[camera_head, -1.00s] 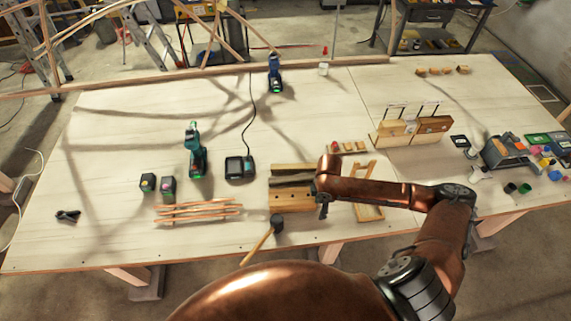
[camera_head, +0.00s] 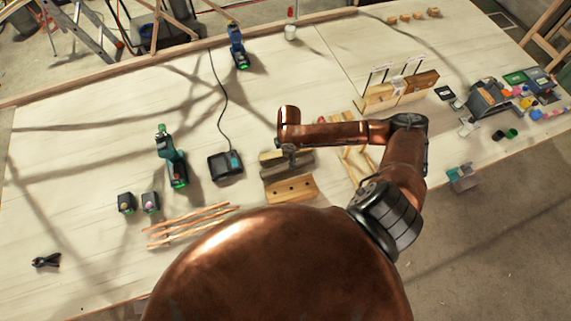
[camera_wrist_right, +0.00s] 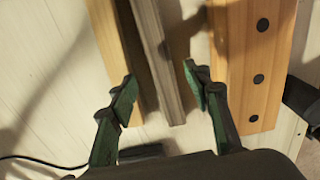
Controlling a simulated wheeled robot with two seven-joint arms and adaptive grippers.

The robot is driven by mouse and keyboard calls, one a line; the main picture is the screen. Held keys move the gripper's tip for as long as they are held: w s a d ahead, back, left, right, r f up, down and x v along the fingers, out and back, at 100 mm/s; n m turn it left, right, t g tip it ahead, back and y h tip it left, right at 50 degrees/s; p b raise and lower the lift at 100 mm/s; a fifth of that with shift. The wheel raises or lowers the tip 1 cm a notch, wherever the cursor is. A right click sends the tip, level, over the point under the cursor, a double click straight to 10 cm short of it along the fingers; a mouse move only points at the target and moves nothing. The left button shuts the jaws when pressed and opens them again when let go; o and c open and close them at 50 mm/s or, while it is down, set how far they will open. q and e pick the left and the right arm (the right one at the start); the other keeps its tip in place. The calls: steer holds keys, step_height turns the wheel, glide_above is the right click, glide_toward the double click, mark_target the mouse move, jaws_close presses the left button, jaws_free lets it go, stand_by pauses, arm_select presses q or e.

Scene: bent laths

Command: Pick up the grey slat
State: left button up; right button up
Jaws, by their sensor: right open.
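The grey slat (camera_wrist_right: 158,62) runs lengthwise in the right wrist view, between a plain wooden strip (camera_wrist_right: 112,50) and a wooden block with dark holes (camera_wrist_right: 254,60). In the head view the grey slat (camera_head: 292,168) lies partly hidden under my arm, behind the holed block (camera_head: 290,189). My right gripper (camera_wrist_right: 160,78) is open and empty. Its two green fingers show on either side of the slat in the wrist view, the left one over the wooden strip, the right one near the gap before the holed block. Contact cannot be told. My left gripper is out of view.
A charger (camera_head: 225,165) with a cable and a drill (camera_head: 171,158) stand left of the slat. Thin wooden strips (camera_head: 190,225) lie front left. A wooden frame (camera_head: 356,160) lies just right of the slat. The tabletop (camera_head: 90,150) at left is largely clear.

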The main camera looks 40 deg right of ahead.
mark_target(287, 166)
steer(key=f, duration=0.2)
steer(key=f+p, duration=0.1)
steer(key=f, duration=0.2)
steer(key=shift+a+f, duration=0.2)
steer(key=shift+f, duration=0.15)
jaws_close()
